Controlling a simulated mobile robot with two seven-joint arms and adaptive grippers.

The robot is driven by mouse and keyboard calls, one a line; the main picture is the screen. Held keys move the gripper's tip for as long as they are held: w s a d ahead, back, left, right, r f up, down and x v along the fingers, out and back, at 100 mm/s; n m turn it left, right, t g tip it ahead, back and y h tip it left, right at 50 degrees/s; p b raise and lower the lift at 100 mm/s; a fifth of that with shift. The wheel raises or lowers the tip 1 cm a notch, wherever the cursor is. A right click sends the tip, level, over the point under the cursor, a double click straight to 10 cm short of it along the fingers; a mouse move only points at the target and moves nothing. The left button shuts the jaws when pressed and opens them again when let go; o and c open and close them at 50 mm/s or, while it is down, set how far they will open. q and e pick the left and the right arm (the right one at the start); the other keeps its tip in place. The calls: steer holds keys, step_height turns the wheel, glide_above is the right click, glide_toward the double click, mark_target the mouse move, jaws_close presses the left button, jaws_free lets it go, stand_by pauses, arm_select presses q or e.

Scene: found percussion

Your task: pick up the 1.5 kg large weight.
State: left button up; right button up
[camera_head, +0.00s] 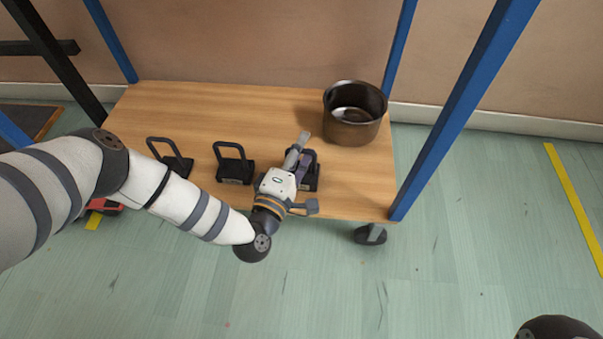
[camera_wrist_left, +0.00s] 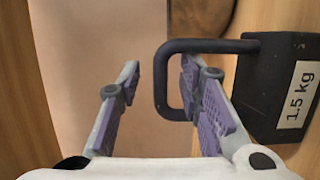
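The 1.5 kg large weight (camera_wrist_left: 285,85) is a black block with a white "1.5 kg" label and a black loop handle. In the head view the weight (camera_head: 311,182) is on the wooden shelf, partly hidden by my left gripper (camera_head: 299,156). In the left wrist view my left gripper (camera_wrist_left: 160,95) is open, its purple-padded fingers on either side of the handle's outer bar. The right-hand finger overlaps the handle loop; a clear gap separates the left-hand finger from the bar. I cannot tell whether the right-hand finger touches it. My right gripper is not in view.
Two similar black weights with loop handles, one in the middle (camera_head: 234,166) and one farther left (camera_head: 174,158), stand on the shelf (camera_head: 210,100). A dark metal pot (camera_head: 354,115) stands at the back right. Blue posts (camera_head: 455,115) rise at the shelf's corners.

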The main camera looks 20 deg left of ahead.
arm_select(q)
jaws_close()
steer(key=shift+r, duration=0.15)
steer(key=shift+r, duration=0.15)
